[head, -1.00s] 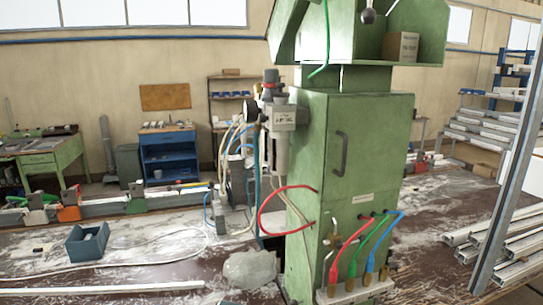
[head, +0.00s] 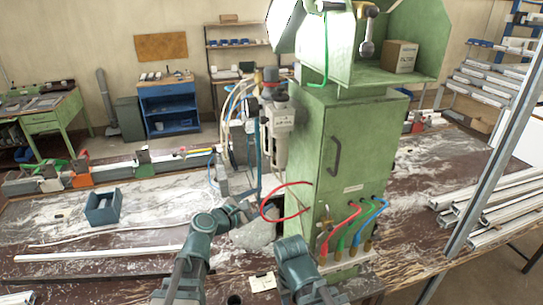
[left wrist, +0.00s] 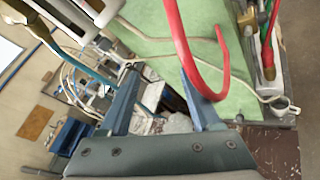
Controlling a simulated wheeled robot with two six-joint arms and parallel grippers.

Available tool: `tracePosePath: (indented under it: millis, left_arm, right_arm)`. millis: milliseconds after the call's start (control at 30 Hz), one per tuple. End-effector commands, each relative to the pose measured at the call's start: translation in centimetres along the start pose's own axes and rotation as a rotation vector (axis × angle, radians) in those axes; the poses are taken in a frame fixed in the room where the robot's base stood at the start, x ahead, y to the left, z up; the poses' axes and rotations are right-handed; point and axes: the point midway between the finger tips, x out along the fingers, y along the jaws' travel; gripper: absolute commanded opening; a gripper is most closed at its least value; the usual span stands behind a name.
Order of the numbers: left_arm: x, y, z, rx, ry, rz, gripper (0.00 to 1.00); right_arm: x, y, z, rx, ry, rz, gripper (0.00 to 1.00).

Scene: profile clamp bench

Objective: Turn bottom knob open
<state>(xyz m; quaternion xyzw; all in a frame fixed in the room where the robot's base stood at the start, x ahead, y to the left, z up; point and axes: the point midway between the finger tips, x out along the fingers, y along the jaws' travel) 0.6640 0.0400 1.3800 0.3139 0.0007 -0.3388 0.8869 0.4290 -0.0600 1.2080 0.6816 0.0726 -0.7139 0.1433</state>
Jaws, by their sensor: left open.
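The air filter-regulator (head: 278,125) hangs at the left side of the green machine cabinet (head: 350,150), with a dark and red knob (head: 270,76) on top. I cannot pick out a bottom knob clearly; the area below the regulator bowl is partly crowded by hoses. My left gripper (head: 243,208) is below and left of the regulator, beside the looped red hose (head: 287,188). In the left wrist view my left gripper (left wrist: 158,92) is open, its fingers apart with nothing held. The red hose (left wrist: 172,35) passes close to its right finger; contact is unclear. My right gripper's fingers do not show.
A grey lump (head: 255,234) lies on the dusty bench behind my left arm. Hoses with brass fittings (head: 350,247) stand at the cabinet's front foot. A blue bin (head: 103,207) and a white profile (head: 95,254) lie at left.

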Motion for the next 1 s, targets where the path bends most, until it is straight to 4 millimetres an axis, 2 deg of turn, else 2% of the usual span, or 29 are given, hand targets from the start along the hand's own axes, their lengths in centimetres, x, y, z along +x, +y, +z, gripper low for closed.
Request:
tracePosePath:
  millis: [33, 100, 200, 300, 567, 667, 1000]
  left_arm:
    - [0.1, 1.6, 0.5, -0.140, -0.032, 0.065, 0.64]
    - [0.0, 3.4, 1.0, -0.315, -0.073, 0.138, 0.64]
    - [-0.3, 5.2, 1.2, -0.496, -0.118, 0.207, 0.64]
    - [-0.4, 6.2, 1.2, -0.594, -0.143, 0.242, 0.64]
    - [0.1, 6.7, 1.3, -0.627, -0.152, 0.251, 0.64]
    - [1.4, 7.0, 1.4, -0.625, -0.152, 0.250, 0.64]
    - [8.1, 8.9, 1.8, -0.623, -0.151, 0.248, 0.64]
  right_arm:
    - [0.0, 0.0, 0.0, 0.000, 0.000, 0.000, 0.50]
    - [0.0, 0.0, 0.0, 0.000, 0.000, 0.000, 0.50]
    - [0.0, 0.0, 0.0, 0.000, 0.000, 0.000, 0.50]
    - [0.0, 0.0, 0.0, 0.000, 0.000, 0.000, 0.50]
    - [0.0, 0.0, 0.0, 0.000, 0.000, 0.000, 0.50]
    - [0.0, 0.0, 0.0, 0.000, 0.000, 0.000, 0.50]
    - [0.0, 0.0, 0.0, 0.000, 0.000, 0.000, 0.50]
